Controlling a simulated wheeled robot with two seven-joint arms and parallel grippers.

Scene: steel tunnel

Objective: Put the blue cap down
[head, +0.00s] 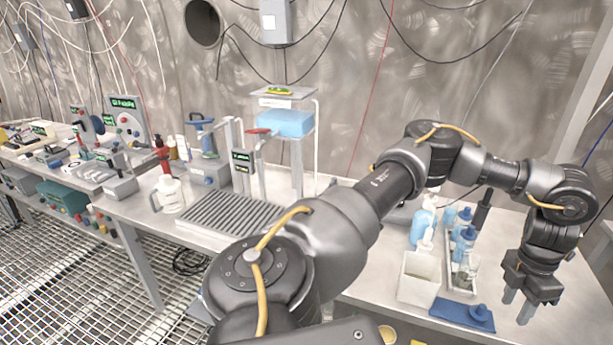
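A small blue cap (479,313) lies on a dark blue mat (449,313) near the front of the bench at the lower right. My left arm reaches across the picture to the right. Its gripper (518,306) points down just right of the mat and the cap. Its two grey fingers are apart, and I see nothing between them. The gripper is clear of the cap. My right gripper is not in view.
A white open bin (419,278) stands left of the mat. A tray (462,287) with blue-topped bottles (465,242) and a pump bottle (423,222) stand behind. A ribbed grey plate (232,221) lies at centre left. Bench right of the gripper looks clear.

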